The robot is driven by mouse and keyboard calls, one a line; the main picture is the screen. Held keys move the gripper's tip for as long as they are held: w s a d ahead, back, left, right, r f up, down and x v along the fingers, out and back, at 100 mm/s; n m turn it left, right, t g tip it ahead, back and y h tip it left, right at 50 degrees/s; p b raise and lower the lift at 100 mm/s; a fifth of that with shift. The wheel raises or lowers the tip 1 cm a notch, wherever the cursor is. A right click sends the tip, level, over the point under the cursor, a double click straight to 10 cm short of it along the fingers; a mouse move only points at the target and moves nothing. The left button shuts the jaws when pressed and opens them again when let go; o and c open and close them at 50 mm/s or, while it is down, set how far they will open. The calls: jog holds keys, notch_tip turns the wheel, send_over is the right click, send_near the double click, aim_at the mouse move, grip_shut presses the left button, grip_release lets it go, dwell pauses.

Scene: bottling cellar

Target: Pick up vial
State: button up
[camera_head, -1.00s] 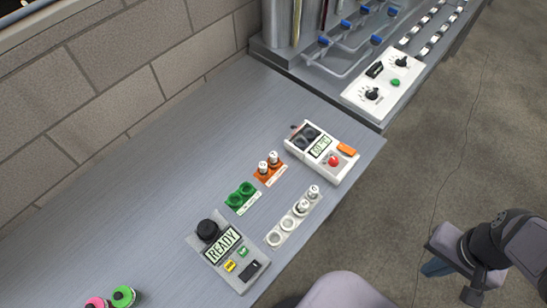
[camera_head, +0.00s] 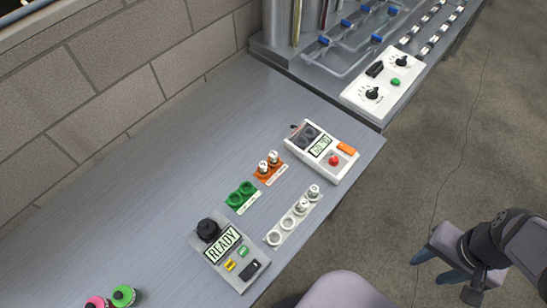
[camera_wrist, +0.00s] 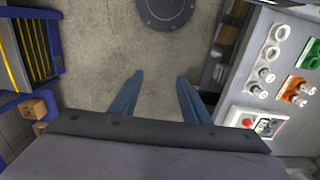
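Two small white-capped vials, one (camera_head: 302,206) and another (camera_head: 313,191), stand in the white rack (camera_head: 275,240), whose other two holes look empty. Two more vials, one (camera_head: 263,167) and another (camera_head: 274,157), stand in the orange rack (camera_head: 258,175). The green rack (camera_head: 235,201) looks empty. In the wrist view, the white rack (camera_wrist: 272,53) and the orange rack (camera_wrist: 306,70) show at the right. My gripper (camera_head: 438,267) is off the bench, at the lower right of the head view. Its blue fingers are apart and empty in the wrist view (camera_wrist: 160,76), over the floor.
A white device with a display (camera_head: 323,150) stands beyond the racks, and a grey READY box (camera_head: 228,255) stands before them. A white control panel (camera_head: 382,85) is at the back. Pink (camera_head: 97,303) and green (camera_head: 123,296) round items sit at lower left. Bench between racks and wall is clear.

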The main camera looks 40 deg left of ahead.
jog(key=w+a+f+n+b, duration=0.2)
jog(key=w+a+b, duration=0.1)
jog(key=w+a, duration=0.6)
jog(key=n+t+y+b, duration=0.2)
jog(key=n+t+b, duration=0.1)
jog(key=n+b, duration=0.25)
send_over(274, 154)
jog(key=s, duration=0.2)
notch_tip(274, 154, down, 7)
jog(key=shift+w+d+f+m+p, duration=0.1)
jog(key=shift+w+f+p, duration=0.1)
jog(key=shift+f, duration=0.35)
jog(key=shift+w+d+f+m+p, duration=0.15)
jog(key=shift+w+f+p, duration=0.1)
jog(key=shift+f, duration=0.35)
jog(key=shift+w+a+f+m+p, duration=0.1)
jog(key=shift+w+f+p, duration=0.1)
jog(key=shift+f, duration=0.35)
jog(key=shift+p+x, duration=0.8)
jog(key=shift+x, duration=1.25)
jog(key=shift+s+d, duration=0.1)
jog(key=shift+s, duration=0.1)
grip_shut()
